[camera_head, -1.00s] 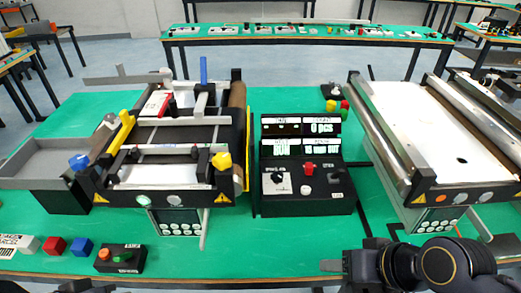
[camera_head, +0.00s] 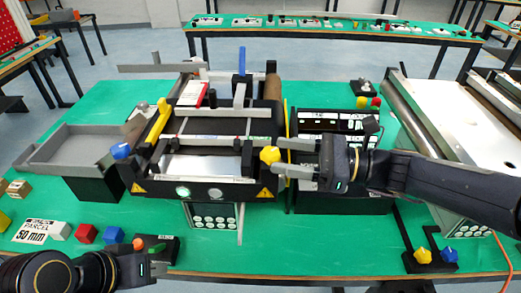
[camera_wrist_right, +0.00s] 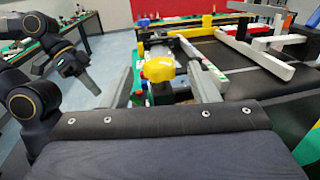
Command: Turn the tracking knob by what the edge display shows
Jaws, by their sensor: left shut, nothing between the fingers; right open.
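A yellow knob (camera_head: 269,155) sits on the front right corner of the left conveyor (camera_head: 210,167). My right gripper (camera_head: 281,157) is open, its fingers pointing left at this knob. In the right wrist view the yellow knob (camera_wrist_right: 158,67) shows between the two spread fingers (camera_wrist_right: 162,90); I cannot tell whether they touch it. A blue knob (camera_head: 121,151) is on the conveyor's front left corner. The black display box (camera_head: 340,203) stands right of the conveyor, its displays partly hidden by my right gripper and too small to read. My left gripper (camera_head: 148,268) is shut and empty at the lower left.
A button box (camera_head: 160,247) stands close to my left gripper. Red (camera_head: 86,233) and blue (camera_head: 112,235) cubes and a card reading 50 mm (camera_head: 32,232) lie left of it. Another conveyor (camera_head: 470,110) is at the right.

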